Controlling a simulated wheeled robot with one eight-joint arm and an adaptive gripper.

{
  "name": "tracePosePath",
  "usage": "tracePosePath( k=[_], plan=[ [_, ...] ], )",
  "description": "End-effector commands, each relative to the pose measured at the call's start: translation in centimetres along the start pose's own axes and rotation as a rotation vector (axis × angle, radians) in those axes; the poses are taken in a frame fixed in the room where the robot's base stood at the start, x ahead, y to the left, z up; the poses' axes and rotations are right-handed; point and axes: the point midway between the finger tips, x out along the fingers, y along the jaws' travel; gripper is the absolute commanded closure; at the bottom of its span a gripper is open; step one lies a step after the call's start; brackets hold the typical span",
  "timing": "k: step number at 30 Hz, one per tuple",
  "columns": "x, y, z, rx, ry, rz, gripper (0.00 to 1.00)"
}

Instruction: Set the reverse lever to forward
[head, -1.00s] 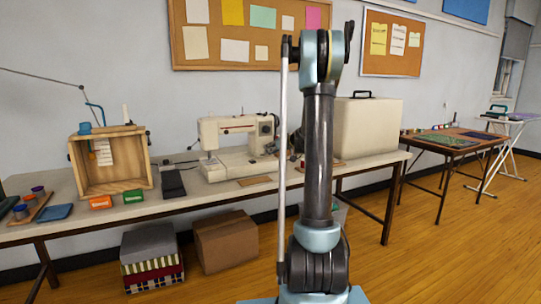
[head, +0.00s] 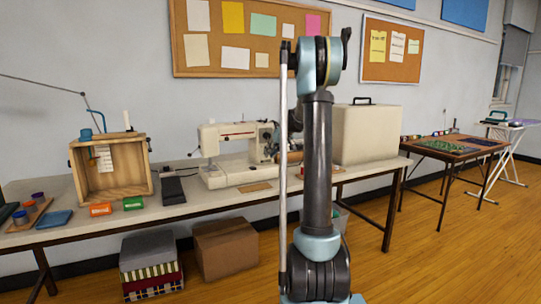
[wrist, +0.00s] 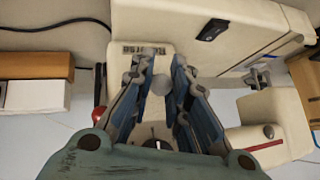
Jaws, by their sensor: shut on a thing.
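A cream sewing machine (head: 228,172) stands on the long table, and its right end is partly behind my arm. In the wrist view, its cream body (wrist: 185,20) fills the top, with dark lettering beside my left fingertip. A round grey knob (wrist: 160,84), which looks like the reverse lever's end, sits between my fingers. My gripper (wrist: 164,60) is at the machine, shut on this knob, with its blue-grey fingers on either side. The lever's stem and setting cannot be made out. In the head view the gripper is mostly hidden behind my arm.
A beige case (head: 370,135) stands right of the machine. A wooden crate (head: 110,192) and a black foot pedal (head: 172,190) are to its left. In the wrist view, a red knob (wrist: 100,116) is close to the left finger. Floor in front is clear.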

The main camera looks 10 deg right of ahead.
Motion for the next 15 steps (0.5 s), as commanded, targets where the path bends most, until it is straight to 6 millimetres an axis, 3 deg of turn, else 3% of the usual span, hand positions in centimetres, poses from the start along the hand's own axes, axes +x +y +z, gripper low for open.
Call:
tracePosePath(
  k=[6, 7, 9, 15],
  plan=[
    [0.02, 0.03, -0.24, 0.000, 0.004, 0.000, 1.00],
    [0.02, 0.03, -0.24, 0.000, 0.005, 0.000, 0.82],
    [0.02, 0.03, -0.23, 0.000, 0.004, 0.000, 0.66],
    [0.01, 0.02, -0.15, 0.000, 0.003, 0.000, 0.63]
  ],
)
